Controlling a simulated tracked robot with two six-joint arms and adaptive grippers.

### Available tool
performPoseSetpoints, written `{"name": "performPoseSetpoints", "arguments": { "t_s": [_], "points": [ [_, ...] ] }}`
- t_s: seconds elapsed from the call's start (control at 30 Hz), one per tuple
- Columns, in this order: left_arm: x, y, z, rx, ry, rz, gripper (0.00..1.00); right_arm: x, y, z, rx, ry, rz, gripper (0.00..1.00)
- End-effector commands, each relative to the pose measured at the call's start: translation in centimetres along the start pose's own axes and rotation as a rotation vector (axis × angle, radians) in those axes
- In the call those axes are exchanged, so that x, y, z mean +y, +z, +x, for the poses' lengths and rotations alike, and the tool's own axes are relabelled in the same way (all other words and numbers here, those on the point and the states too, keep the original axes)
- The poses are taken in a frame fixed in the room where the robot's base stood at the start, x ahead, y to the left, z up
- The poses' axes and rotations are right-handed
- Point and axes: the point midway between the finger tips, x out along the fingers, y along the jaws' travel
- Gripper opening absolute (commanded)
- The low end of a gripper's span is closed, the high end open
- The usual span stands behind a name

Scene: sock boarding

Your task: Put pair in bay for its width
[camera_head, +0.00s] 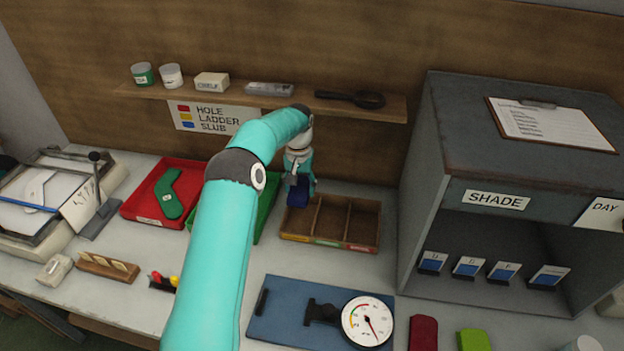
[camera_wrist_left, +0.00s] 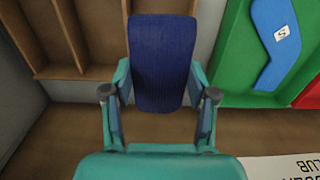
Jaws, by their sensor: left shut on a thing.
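My left gripper (camera_head: 299,178) is shut on a dark blue folded pair (camera_head: 299,194), which hangs at the back of the leftmost bay of a wooden three-bay tray (camera_head: 362,247). In the left wrist view the pair (camera_wrist_left: 162,45) stands upright between the two fingers and covers part of the tray. The tray (camera_wrist_left: 60,72) shows beside it at the upper left. I cannot tell whether the pair's lower end is inside the bay or just above it. The middle and right bays look empty. Coloured labels run along the tray's front. My right gripper is not in view.
A green tray (camera_head: 266,212) with a blue sock form (camera_wrist_left: 272,40) and a red tray (camera_head: 140,209) stand left of the bays. A blue mat (camera_head: 280,325) with a dial gauge (camera_head: 367,321) lies in front. A grey SHADE cabinet (camera_head: 424,190) stands at the right; a shelf (camera_head: 225,96) runs behind.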

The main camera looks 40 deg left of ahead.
Motion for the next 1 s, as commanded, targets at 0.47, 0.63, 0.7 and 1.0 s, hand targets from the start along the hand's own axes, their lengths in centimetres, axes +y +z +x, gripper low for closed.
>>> {"name": "performPoseSetpoints", "arguments": {
  "t_s": [0.47,0.63,0.7,1.0],
  "points": [
    [1.0,-0.3,3.5,-0.001,0.000,0.015,0.22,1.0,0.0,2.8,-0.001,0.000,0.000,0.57],
    [1.1,-0.3,5.1,-0.001,0.000,0.017,0.22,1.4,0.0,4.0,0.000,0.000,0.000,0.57],
    [1.2,-0.3,5.6,-0.001,0.000,0.017,0.22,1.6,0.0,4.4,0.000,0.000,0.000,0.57],
    [1.2,-0.3,6.4,0.000,0.000,0.018,0.22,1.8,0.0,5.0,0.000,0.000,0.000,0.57]
  ]
}}
